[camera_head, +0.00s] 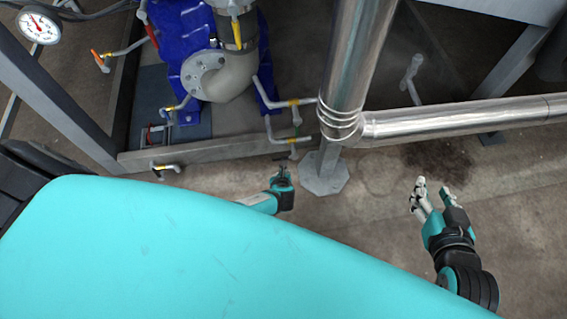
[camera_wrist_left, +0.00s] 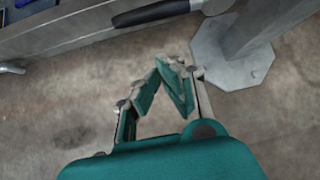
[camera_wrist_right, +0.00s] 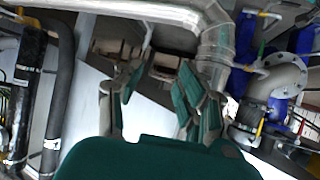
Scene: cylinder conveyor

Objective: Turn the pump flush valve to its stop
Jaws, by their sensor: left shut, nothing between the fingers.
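The blue pump (camera_head: 222,60) stands at the upper left of the head view, with several small pipe valves around it. I cannot tell from any marking which is the flush valve. A small valve (camera_head: 293,141) with a yellow band is nearest my left gripper (camera_head: 283,172), at the plinth edge by the pipe post. In the left wrist view, a dark lever (camera_wrist_left: 158,12) lies beyond the shut, empty fingertips (camera_wrist_left: 173,64), apart from them as far as I see. My right gripper (camera_head: 433,190) is open and empty, out to the right; its spread fingers show in the right wrist view (camera_wrist_right: 158,80).
A shiny pipe (camera_head: 358,60) drops beside the pump and bends right (camera_head: 460,118). A grey post foot (camera_head: 324,174) stands on the floor close to my left gripper. A plinth edge (camera_head: 220,152) runs below the pump.

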